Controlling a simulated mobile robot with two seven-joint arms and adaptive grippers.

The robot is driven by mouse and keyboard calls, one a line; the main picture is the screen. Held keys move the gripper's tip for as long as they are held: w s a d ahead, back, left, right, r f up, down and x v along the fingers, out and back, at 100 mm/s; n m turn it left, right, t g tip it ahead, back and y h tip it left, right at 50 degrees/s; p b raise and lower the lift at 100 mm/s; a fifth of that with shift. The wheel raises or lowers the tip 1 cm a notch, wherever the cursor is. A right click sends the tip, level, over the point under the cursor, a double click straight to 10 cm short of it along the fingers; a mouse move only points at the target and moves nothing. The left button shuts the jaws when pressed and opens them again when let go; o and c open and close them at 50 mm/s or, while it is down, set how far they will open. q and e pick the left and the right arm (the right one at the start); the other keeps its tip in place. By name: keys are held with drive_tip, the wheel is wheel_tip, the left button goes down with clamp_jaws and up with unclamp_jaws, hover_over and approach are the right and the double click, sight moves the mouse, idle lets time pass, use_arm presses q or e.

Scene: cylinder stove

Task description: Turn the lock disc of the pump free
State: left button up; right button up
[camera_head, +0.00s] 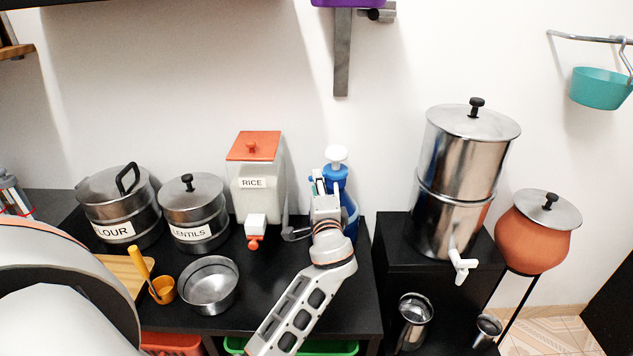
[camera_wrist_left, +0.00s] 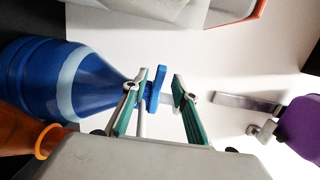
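The blue pump bottle (camera_head: 350,218) stands upright at the right rear of the black counter, with a white pump head (camera_head: 336,154) on top. Its blue lock disc (camera_wrist_left: 157,88) shows in the left wrist view, at the end of the bottle's neck. My left gripper (camera_head: 320,184) is in front of the bottle's upper part and hides some of it. In the left wrist view its two teal-padded fingers (camera_wrist_left: 157,100) are apart. The disc appears between them, with a gap to the right finger; contact with the left one I cannot tell. My right gripper is not in view.
The rice dispenser (camera_head: 254,185) stands left of the bottle. The lentils pot (camera_head: 193,211), flour pot (camera_head: 119,207) and metal bowl (camera_head: 208,286) are further left. A steel cylinder (camera_head: 463,180) with a white tap stands on a black stand at right. A purple object (camera_head: 348,2) hangs above.

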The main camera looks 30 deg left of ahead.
use_arm(q)
drive_tip(key=v, duration=1)
drive_tip(key=shift+c, duration=0.4)
